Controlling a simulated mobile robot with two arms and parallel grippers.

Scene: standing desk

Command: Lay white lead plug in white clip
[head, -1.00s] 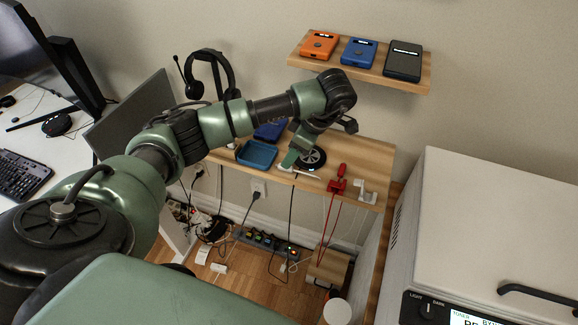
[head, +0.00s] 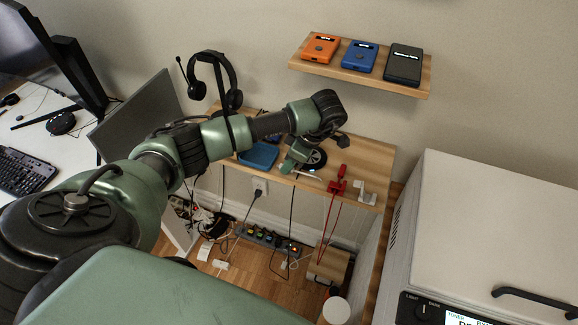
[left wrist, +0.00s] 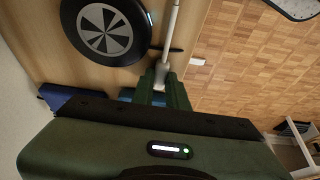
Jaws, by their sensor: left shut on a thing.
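My left gripper (head: 287,167) is shut on a slim white piece, which looks like the white lead plug (head: 309,175), at the front edge of the wooden desk shelf. In the left wrist view the closed fingers (left wrist: 162,88) hold one end of this white plug (left wrist: 171,32), and the rest points away from them. A white clip (head: 367,196) stands at the shelf's right front edge, to the right of the gripper and apart from it. A red clip (head: 338,185) with a red lead sits between them. My right gripper is not in view.
Leads hang below the front edge. The wood behind the clips is clear.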

